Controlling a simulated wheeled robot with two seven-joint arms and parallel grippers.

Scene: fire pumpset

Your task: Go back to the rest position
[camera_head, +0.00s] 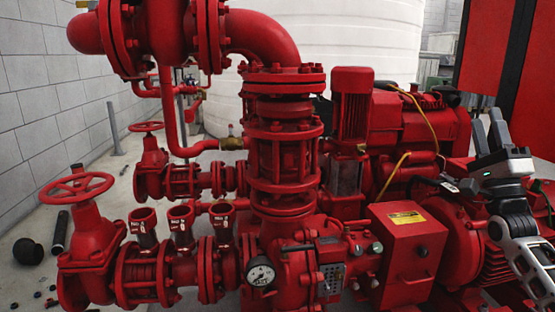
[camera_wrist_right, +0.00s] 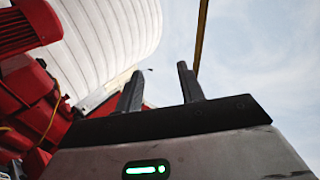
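My right gripper (camera_head: 486,117) is raised at the right side of the head view, its fingers pointing up. In the right wrist view its two fingers (camera_wrist_right: 159,70) stand apart with nothing between them, so it is open and empty. In the head view it appears in front of the right end of the red pumpset (camera_head: 285,165) and above the red motor housing at lower right. No contact with the pumpset shows. My left gripper is not in view.
A red control box (camera_head: 407,250) and a pressure gauge (camera_head: 261,274) sit at the front of the pumpset. Red handwheels (camera_head: 78,187) stand at left. A white tank (camera_head: 340,45) and a grey block wall (camera_head: 45,90) are behind. A red panel (camera_head: 487,48) rises at upper right.

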